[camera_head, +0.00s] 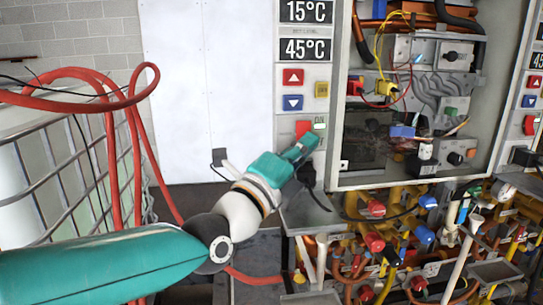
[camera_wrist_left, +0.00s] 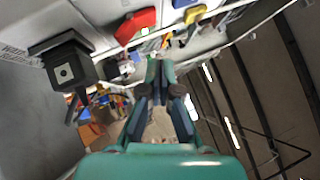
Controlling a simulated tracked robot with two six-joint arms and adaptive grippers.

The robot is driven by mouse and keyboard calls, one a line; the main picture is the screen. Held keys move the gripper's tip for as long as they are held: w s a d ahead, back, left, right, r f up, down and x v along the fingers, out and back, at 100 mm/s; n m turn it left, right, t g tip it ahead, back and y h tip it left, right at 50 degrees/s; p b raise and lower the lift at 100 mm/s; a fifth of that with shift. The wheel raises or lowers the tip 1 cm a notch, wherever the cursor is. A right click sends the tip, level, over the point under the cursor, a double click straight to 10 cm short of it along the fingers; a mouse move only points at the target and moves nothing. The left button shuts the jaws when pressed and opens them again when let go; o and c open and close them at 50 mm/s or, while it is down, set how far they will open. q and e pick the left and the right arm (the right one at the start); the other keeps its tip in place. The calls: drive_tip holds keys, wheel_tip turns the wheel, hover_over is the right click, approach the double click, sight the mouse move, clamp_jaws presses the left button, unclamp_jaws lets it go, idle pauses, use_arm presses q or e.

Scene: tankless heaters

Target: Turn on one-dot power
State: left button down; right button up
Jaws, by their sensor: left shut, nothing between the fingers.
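A red switch (camera_head: 303,128) sits low on the light control panel of the heater, under a blue down-arrow button (camera_head: 292,103) and a red up-arrow button (camera_head: 292,77). No dot marking can be made out. My left gripper (camera_head: 308,142) is shut and empty, in front of the panel just below the red switch and partly over it in the picture. In the left wrist view, a red part (camera_wrist_left: 136,26) lies up and left of the shut fingertips (camera_wrist_left: 160,70); contact cannot be told. My right gripper is not in view.
An open heater cabinet (camera_head: 336,100) with wires and valves stands right of the panel. Pipes with red and blue caps (camera_head: 374,242) crowd below. A black box (camera_wrist_left: 64,65) juts out near the panel. Red hoses (camera_head: 137,150) and a wire cage (camera_head: 70,170) stand at left.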

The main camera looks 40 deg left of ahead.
use_arm(q)
drive_tip(key=s, duration=1)
drive_tip(key=shift+d+r, duration=0.1)
drive_tip(key=shift+r, duration=0.05)
